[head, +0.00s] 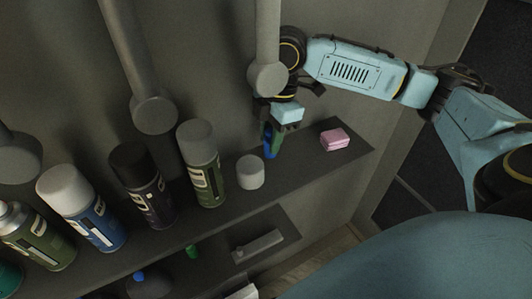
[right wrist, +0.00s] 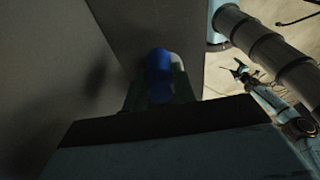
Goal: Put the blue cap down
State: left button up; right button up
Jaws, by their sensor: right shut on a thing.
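The blue cap (head: 270,151) is between the fingers of my right gripper (head: 273,138), above the upper shelf near its right end. Only part of the cap shows in the head view; the green-sided fingers cover the rest. In the right wrist view the blue cap (right wrist: 159,70) is between the fingertips. My right gripper is shut on it. I cannot tell whether the cap touches the shelf. What looks like my left gripper (right wrist: 241,72) shows small and dark at the right of the right wrist view; its jaw state is unclear.
A white cap-like cylinder (head: 250,172) stands just left of the gripper, with a pink block (head: 335,139) to the right. Several spray cans, including a green one with a grey cap (head: 203,165), line the shelf (head: 305,152). Grey rods (head: 267,75) hang close to the gripper.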

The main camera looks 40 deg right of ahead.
notch_tip(320, 180, down, 5)
jog(key=shift+f, duration=0.1)
jog(key=o, duration=0.9)
pick_arm(q)
jog(key=shift+w, duration=0.8)
pick_arm(e)
jog(key=shift+o, duration=0.2)
